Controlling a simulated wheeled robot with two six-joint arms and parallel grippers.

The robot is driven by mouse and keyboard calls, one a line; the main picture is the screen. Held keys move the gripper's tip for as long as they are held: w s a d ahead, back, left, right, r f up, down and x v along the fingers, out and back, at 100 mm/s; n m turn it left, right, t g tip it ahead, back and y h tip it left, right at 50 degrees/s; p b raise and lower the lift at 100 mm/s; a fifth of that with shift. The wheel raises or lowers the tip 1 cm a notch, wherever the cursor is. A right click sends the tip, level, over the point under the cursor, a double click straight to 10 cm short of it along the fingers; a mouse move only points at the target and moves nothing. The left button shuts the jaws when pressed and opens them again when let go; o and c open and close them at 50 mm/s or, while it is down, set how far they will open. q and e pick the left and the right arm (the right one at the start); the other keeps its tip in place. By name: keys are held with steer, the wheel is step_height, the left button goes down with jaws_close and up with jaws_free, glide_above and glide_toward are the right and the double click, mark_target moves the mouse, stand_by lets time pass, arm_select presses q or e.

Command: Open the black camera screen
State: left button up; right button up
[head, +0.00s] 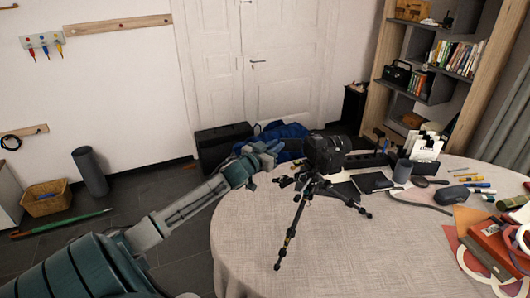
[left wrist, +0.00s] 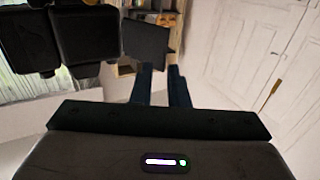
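The black camera (head: 325,153) stands on a small black tripod (head: 292,222) on the round table. In the left wrist view the dark camera body (left wrist: 85,32) is at the upper left. A flat dark square panel, which looks like the camera screen (left wrist: 146,42), stands out to the right of the body, beyond my fingertips. My left gripper (head: 268,150) is left of the camera, pointing toward it. Its two dark fingers (left wrist: 162,75) show a gap with nothing visibly held. Whether a fingertip touches the panel is unclear. My right gripper is out of view.
The round table (head: 370,250) has clear cloth in front of the tripod. A notebook (head: 372,182), a grey cup (head: 402,171), a dark case (head: 450,195) and red books (head: 497,245) lie to the right. A bookshelf (head: 440,60) stands behind.

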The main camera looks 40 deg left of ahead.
arm_select(q)
steer(key=s+b, duration=0.2)
steer(key=s, duration=0.8)
steer(key=shift+s+d, duration=0.25)
steer(key=shift+f, duration=0.1)
stand_by(0.6)
